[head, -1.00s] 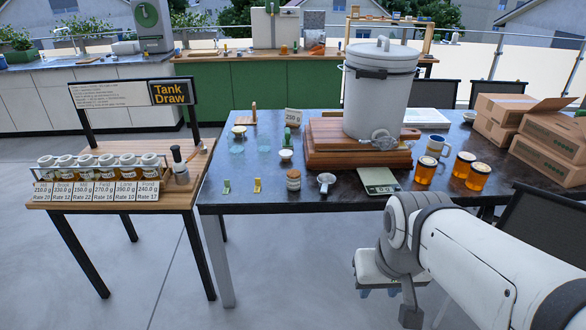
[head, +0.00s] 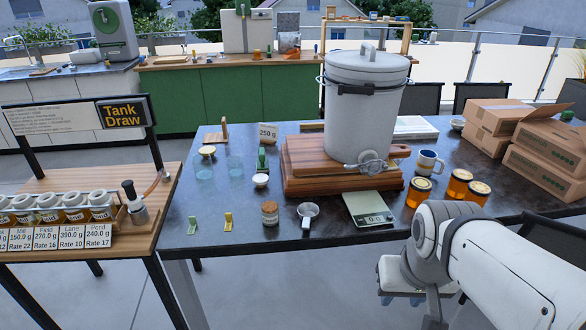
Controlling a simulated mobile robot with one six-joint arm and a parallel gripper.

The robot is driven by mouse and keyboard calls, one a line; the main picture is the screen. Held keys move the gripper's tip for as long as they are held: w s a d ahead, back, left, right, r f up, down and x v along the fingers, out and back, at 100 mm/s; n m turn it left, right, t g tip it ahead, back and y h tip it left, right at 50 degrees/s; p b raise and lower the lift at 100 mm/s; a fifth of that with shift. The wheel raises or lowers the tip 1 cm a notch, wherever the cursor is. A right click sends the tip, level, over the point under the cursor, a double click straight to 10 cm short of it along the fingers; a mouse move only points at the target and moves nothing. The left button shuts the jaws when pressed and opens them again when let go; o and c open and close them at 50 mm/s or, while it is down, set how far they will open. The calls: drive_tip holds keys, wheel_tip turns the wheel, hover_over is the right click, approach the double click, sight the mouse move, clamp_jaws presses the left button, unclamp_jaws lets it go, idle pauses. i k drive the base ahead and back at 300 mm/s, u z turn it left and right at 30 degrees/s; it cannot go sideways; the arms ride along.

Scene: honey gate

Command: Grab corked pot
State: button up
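The corked pot (head: 270,214) is a small jar with a brown cork lid, upright on the dark table near its front edge. It stands left of a small strainer-like cup with a handle (head: 307,213). My gripper (head: 402,297) is low in front of the table, to the right of the pot and well apart from it. Its fingers are mostly hidden by my wrist and arm, so I cannot see whether they are open or shut.
A scale (head: 368,210) and amber jars (head: 418,192) stand right of the pot. Green (head: 192,225) and yellow (head: 228,221) clips lie to its left. A side table (head: 100,240) with sample jars is left.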

sight(270, 214)
drive_tip(key=u, duration=0.25)
drive_tip(key=i, duration=1.1)
drive_tip(key=u, duration=0.75)
